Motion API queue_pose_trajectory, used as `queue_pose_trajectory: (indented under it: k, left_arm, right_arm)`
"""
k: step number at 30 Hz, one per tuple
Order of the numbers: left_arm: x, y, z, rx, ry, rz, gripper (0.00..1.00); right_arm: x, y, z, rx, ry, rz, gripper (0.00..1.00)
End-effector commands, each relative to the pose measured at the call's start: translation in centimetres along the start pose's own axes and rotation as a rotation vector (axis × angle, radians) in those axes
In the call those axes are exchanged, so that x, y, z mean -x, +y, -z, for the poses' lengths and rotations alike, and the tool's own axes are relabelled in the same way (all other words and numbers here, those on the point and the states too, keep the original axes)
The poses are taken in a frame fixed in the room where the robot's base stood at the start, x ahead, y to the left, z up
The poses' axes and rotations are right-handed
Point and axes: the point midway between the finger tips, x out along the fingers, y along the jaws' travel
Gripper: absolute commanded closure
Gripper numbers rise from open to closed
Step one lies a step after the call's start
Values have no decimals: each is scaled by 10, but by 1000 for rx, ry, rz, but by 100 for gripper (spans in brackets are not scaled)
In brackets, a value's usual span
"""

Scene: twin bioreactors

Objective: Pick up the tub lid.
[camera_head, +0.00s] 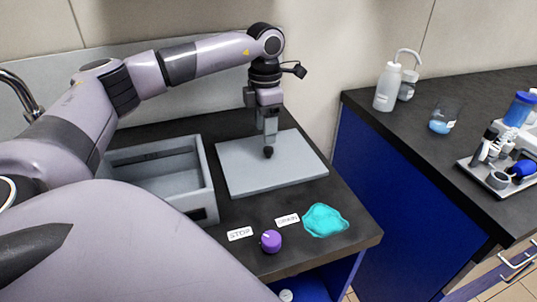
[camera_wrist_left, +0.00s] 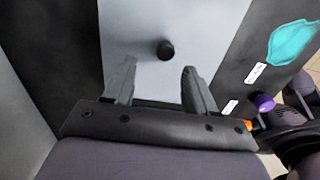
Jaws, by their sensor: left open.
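The tub lid (camera_head: 290,172) is a flat grey panel with a small black knob (camera_head: 268,152), lying on the dark counter. It also shows in the left wrist view (camera_wrist_left: 140,30), with its knob (camera_wrist_left: 166,50) just beyond and between the fingertips. My left gripper (camera_head: 270,138) points down over the lid, close to the knob. Its two fingers stand apart in the left wrist view (camera_wrist_left: 158,72), with nothing between them. In the head view the gripper's fingers overlap, so the exact gap to the knob is hard to tell. My right gripper is not in view.
The open grey tub (camera_head: 208,180) stands left of the lid, partly behind my arm. In front lie a STOP label (camera_head: 240,234), a purple knob (camera_head: 271,241), a DRAIN label (camera_head: 287,220) and a cyan puddle (camera_head: 325,219). A separate counter with bottles (camera_head: 387,88) stands right.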

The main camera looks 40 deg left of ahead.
Motion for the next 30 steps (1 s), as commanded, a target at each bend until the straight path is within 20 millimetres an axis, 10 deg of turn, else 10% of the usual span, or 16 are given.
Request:
queue_pose_trajectory:
  k: [18, 24, 30]
  left_arm:
    - [-51, -7, -4, 1, -1, 0, 44]
    - [-51, -7, -4, 1, -1, 0, 100]
    - [-50, -7, -5, 1, -2, -1, 100]
  right_arm:
    - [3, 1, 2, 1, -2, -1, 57]
    - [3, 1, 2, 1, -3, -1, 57]
    - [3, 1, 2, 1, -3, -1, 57]
